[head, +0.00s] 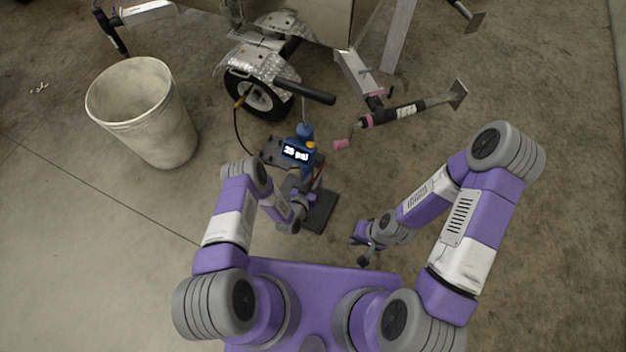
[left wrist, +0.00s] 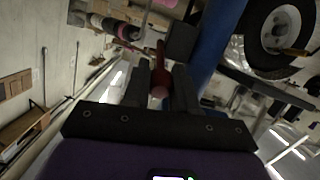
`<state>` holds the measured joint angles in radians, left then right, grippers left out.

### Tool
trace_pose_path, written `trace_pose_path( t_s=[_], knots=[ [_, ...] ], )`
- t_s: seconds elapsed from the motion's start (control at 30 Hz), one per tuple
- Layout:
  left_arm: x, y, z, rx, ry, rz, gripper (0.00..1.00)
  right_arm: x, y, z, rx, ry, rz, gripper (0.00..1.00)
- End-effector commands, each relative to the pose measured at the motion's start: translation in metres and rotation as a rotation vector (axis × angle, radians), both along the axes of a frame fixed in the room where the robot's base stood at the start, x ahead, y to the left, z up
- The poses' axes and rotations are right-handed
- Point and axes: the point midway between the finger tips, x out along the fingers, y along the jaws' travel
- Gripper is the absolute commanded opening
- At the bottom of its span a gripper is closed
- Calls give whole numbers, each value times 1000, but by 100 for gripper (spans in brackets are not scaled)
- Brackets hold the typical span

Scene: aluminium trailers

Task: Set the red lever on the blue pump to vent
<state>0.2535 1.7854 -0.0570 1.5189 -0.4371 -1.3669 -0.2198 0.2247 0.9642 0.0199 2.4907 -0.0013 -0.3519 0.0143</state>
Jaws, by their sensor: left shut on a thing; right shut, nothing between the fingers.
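The blue pump (head: 304,133) stands on the floor by a trailer wheel, with a lit display (head: 296,153) that reads in psi. Its blue body (left wrist: 212,42) also shows tilted in the left wrist view. The red lever (left wrist: 160,74) lies between the fingers of my left gripper (left wrist: 160,95), which is shut on it. In the head view my left gripper (head: 306,190) is low beside the pump, and a thin red sliver of the lever (head: 319,177) shows there. My right gripper (head: 364,246) is shut and empty, apart from the pump to the lower right.
A trailer wheel (head: 257,101) under a metal fender stands behind the pump. A hose (head: 237,132) runs between pump and wheel. A pale bin (head: 148,118) stands at left. A trailer jack (head: 410,111) sticks out at right. The floor at lower left is clear.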

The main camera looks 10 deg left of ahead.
Motion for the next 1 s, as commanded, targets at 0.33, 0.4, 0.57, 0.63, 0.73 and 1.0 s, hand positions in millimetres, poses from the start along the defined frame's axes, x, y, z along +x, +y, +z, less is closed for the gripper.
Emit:
trace_pose_path(
  t_s=[0.33,0.4,0.57,0.63,0.73,1.0],
  knots=[
    [10,-3,27,71,219,-1,0,0,0,35,0,0,0,0],
    [11,-4,30,81,248,-1,0,0,0,37,0,0,0,0],
    [14,-5,33,96,297,0,0,0,0,41,0,0,0,0],
    [14,-5,33,100,309,0,0,0,0,42,0,0,0,0],
    [15,-5,33,102,319,0,0,0,0,43,0,0,0,0],
    [15,-5,33,104,323,0,0,0,0,42,0,0,0,0]
  ],
)
